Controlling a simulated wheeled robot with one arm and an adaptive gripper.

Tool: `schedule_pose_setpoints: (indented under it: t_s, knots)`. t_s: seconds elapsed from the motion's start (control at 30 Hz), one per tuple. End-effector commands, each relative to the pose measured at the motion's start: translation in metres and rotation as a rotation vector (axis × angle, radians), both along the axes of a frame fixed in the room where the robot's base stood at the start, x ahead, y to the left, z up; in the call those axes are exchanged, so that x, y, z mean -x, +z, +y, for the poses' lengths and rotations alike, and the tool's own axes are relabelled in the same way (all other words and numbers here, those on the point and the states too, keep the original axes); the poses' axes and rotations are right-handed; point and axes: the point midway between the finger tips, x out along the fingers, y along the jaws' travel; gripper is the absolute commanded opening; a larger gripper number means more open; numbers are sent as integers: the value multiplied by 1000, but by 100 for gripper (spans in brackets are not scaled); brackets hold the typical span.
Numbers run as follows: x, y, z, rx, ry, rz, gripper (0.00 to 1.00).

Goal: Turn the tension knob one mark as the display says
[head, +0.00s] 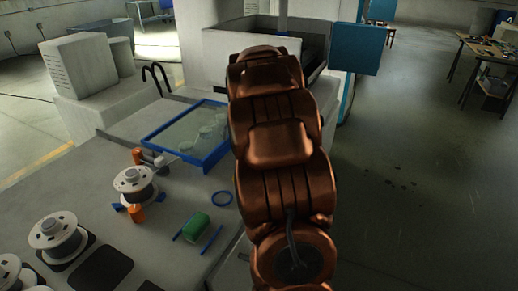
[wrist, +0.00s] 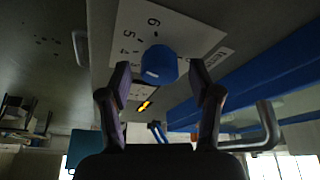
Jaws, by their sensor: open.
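In the wrist view a blue knob (wrist: 158,62) stands out from a white dial plate (wrist: 135,25). The plate carries printed numbers, with 6, 5 and 4 readable; the picture looks turned over. A small dark display (wrist: 154,96) with a yellow mark (wrist: 144,105) shows just below the knob; I cannot read the mark for certain. My gripper (wrist: 160,75) is open, one finger on each side of the knob, with gaps visible between the fingers and the knob. In the head view my arm hides the gripper, and neither knob nor display can be seen.
A grey bar handle (wrist: 265,128) and a long blue beam (wrist: 265,85) lie right of the gripper in the wrist view. Open floor (head: 410,200) lies right.

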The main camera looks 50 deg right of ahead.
Motion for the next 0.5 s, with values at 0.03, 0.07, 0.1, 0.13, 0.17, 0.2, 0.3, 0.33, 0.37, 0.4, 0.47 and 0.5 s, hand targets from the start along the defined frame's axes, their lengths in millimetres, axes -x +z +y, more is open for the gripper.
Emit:
schedule_pose_setpoints:
  t_s: [0.03, 0.07, 0.1, 0.13, 0.17, 0.2, 0.3, 0.33, 0.37, 0.4, 0.47, 0.5]
  knots:
    - [0, 1, 0, 1, 0, -1, 63]
    - [0, 2, 0, 1, 0, -1, 63]
    - [1, 4, 1, 2, 0, -1, 63]
    - [1, 6, 1, 2, 0, -2, 63]
    - [1, 9, 2, 3, 0, -3, 63]
    - [2, 14, 3, 3, 0, -4, 63]
    - [6, 29, 8, 5, -1, -6, 63]
    - [8, 34, 9, 4, -1, -6, 63]
    - [9, 39, 11, 4, -1, -5, 63]
    - [11, 46, 13, 4, -1, -5, 63]
    - [14, 57, 17, 5, 0, -5, 63]
    - [16, 64, 19, 4, 0, -5, 63]
